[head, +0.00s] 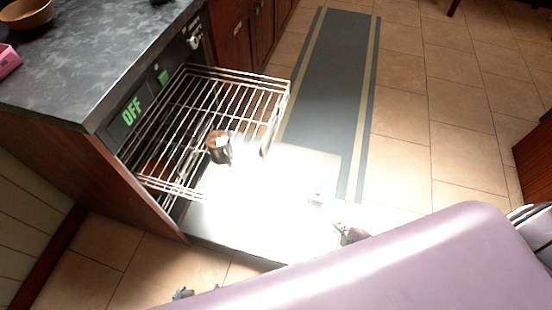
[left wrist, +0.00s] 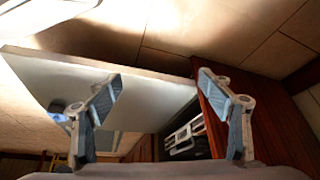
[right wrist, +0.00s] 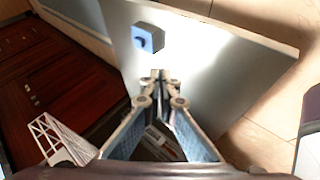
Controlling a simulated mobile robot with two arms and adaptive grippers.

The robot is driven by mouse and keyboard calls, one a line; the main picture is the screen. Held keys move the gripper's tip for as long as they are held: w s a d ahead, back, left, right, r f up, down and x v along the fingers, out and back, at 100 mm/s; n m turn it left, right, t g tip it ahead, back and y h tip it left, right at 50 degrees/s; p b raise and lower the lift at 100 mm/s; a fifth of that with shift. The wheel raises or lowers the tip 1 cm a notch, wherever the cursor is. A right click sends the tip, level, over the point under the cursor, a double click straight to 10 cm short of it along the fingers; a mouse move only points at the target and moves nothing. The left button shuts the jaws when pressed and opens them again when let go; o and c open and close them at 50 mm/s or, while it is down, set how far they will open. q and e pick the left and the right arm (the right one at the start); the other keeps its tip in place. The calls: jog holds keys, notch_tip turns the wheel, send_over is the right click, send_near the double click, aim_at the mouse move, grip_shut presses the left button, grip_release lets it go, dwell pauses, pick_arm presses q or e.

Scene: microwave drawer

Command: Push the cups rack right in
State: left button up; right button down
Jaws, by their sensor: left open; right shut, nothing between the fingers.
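The cups rack (head: 232,78) is a wire rack that stands out of the open dishwasher over its lowered door. A dark mug (head: 220,150) with a handle is in it. Part of a wire rack shows in the left wrist view (left wrist: 186,134) and at the lower left of the right wrist view (right wrist: 58,140); I cannot tell which rack. My left gripper (head: 199,291) is open and empty, low at the bottom edge, apart from the rack. My right gripper (head: 343,234) is shut and empty, beyond the door's outer end and apart from the rack. It also shows in the right wrist view (right wrist: 160,76).
The lowered door (head: 215,215) is glaringly lit. A small blue block (right wrist: 148,38) is on its inner face. The dark counter (head: 80,60) holds a bowl (head: 27,12) and a pink item (head: 8,60). A grey runner (head: 335,60) lies on the tiled floor, which is mostly clear.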

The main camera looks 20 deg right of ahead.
pick_arm(q)
jog(key=w+d+r+t+h+b, duration=0.1)
jog(key=w+d+r+t+b, duration=0.15)
jog(key=w+r+b, duration=0.45)
jog(key=w+d+r+t+b, duration=0.2)
jog(key=w+r+t+b, duration=0.15)
jog(key=w+r, duration=0.4)
pick_arm(e)
jog(key=w+r+n+t+y, duration=0.65)
jog(key=w+r+n, duration=0.75)
jog(key=w+n, duration=0.25)
jog(key=s+a+r+n+g+y+b, duration=0.2)
jog(key=a+r+n+g+y+b, duration=0.25)
jog(key=r+n+y+b, duration=1.05)
pick_arm(q)
notch_tip(320, 180, up, 18)
jog(key=w+t+h+p, duration=0.1)
jog(key=w+t+p, duration=0.1)
jog(key=t+p, duration=0.2)
jog(key=shift+w+d+f+t+h+p, duration=0.15)
jog(key=shift+w+d+t+h+p, duration=0.25)
jog(key=shift+p, duration=0.55)
pick_arm(e)
jog(key=w+a+n+h, duration=0.3)
jog(key=w+a+h, duration=0.2)
jog(key=w+a, duration=0.3)
jog(key=shift+a+f, duration=0.35)
jog(key=shift+a, duration=1.65)
jog(key=shift+n, duration=0.25)
